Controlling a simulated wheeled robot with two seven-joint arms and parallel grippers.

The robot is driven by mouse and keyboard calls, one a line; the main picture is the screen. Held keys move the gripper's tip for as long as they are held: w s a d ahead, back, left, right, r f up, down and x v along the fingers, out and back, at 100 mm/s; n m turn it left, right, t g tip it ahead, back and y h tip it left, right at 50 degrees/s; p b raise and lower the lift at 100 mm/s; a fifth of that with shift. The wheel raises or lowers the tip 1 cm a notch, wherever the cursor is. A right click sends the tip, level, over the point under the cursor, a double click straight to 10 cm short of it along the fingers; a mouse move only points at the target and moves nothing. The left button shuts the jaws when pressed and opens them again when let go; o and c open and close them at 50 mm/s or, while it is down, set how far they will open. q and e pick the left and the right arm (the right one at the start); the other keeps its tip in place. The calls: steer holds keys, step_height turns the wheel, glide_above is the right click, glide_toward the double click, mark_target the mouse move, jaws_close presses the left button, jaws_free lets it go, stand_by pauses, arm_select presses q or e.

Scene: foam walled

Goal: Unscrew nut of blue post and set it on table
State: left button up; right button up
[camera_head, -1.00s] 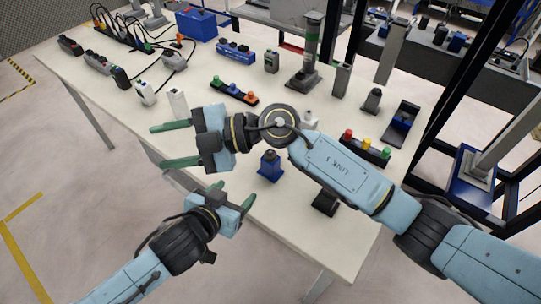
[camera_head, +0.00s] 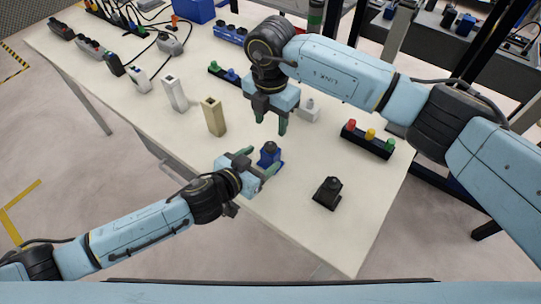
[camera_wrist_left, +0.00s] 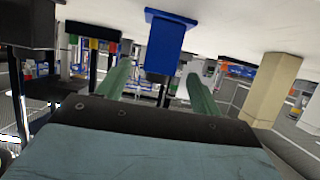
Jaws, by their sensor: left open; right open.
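The blue post (camera_head: 265,161) stands upright on the table near its front edge, with a dark nut (camera_head: 270,146) on top. My left gripper (camera_head: 258,162) is open and level beside the post, its green fingers pointing toward it. In the left wrist view, turned upside down, the blue post (camera_wrist_left: 167,48) shows beyond and between the two open fingers (camera_wrist_left: 158,75); I see no contact. My right gripper (camera_head: 272,126) is open and points down just behind and above the nut, apart from it. The nut cannot be made out in the wrist view.
A beige post (camera_head: 213,117) and a white one (camera_head: 174,94) stand to the left. A black post (camera_head: 327,193) is to the right, near the front edge. A button box (camera_head: 367,139) and a small grey block (camera_head: 309,111) stand behind. The table's (camera_head: 290,220) front part is mostly clear.

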mark_target(274, 150)
arm_select(q)
steer(key=shift+x, duration=3.55)
steer(key=shift+c, duration=0.2)
jaws_close()
